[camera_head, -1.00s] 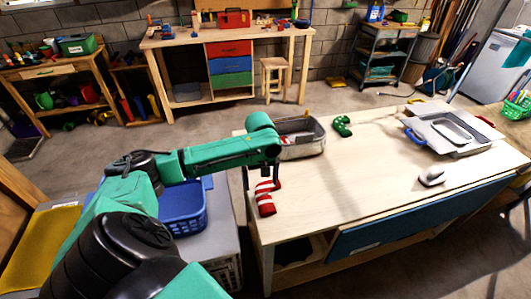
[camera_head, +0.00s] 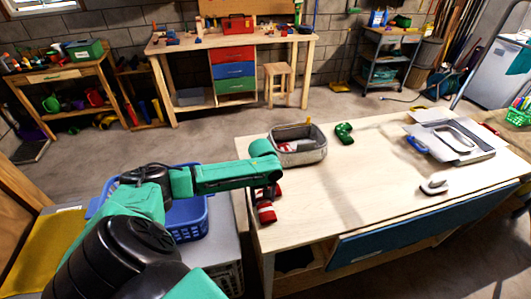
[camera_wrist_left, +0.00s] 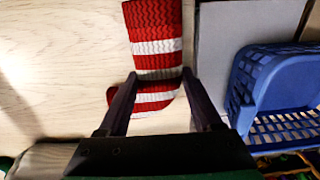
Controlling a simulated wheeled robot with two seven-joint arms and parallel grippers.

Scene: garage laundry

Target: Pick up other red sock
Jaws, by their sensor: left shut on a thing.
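A red sock with white stripes (camera_head: 265,212) lies on the wooden table near its left edge. My left gripper (camera_head: 266,186) is down at the sock, and the arm hides part of it. In the left wrist view the sock (camera_wrist_left: 155,38) runs up between the fingers of my left gripper (camera_wrist_left: 159,76), which are shut on it. I cannot tell whether the sock is clear of the table. My right gripper is not in view.
A grey fabric bin (camera_head: 299,155) with something red in it and a green sock (camera_head: 344,134) stand farther back on the table (camera_head: 335,205). A blue basket (camera_head: 187,218) is left of the table.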

